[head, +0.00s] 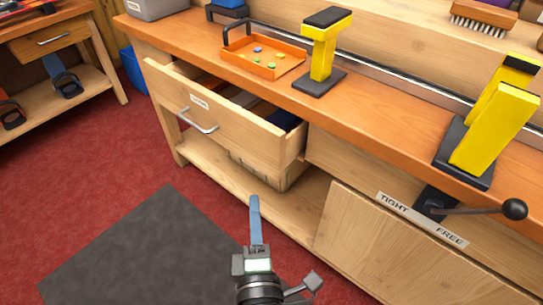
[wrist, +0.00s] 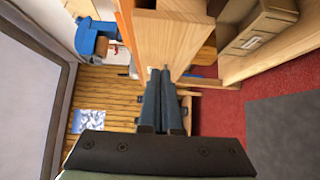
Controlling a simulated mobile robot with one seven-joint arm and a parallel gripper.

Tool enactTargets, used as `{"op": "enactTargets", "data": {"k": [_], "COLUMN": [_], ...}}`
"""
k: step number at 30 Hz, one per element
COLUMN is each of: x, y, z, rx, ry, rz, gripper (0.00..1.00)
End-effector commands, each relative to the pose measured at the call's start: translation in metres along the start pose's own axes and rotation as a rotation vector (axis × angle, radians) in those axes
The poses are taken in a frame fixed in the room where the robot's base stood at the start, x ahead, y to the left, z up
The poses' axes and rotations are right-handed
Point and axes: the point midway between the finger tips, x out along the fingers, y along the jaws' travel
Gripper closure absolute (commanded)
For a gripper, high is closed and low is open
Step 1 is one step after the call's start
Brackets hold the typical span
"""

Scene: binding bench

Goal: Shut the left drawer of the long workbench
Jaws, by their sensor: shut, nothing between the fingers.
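The left drawer (head: 238,128) of the long workbench (head: 400,130) stands pulled out. Its wooden front carries a small white label and a silver bar handle (head: 198,121). Several items, partly hidden, lie inside it. My gripper (head: 254,203) is in front of the bench, lower in the picture than the drawer's right end, with its blue-grey fingers together and empty. In the wrist view the closed fingers (wrist: 165,72) point at a pale wooden board (wrist: 160,40). I cannot tell whether they touch it.
On the bench top are an orange tray (head: 290,71) with small coloured pieces and yellow clamp-like stands (head: 322,55). A black-knobbed lever (head: 513,209) sticks out at the right by a TIGHT/FREE label. A grey mat (head: 150,250) lies on the open red floor.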

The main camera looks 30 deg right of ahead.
Motion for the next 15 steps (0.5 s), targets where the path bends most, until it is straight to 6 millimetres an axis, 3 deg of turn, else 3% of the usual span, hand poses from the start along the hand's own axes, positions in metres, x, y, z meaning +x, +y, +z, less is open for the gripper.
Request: {"op": "enactTargets", "data": {"k": [15], "x": [0.092], "y": [0.004], "z": [0.001], "rx": [0.001], "ry": [-0.001], "rz": [0.004], "gripper": [1.00]}}
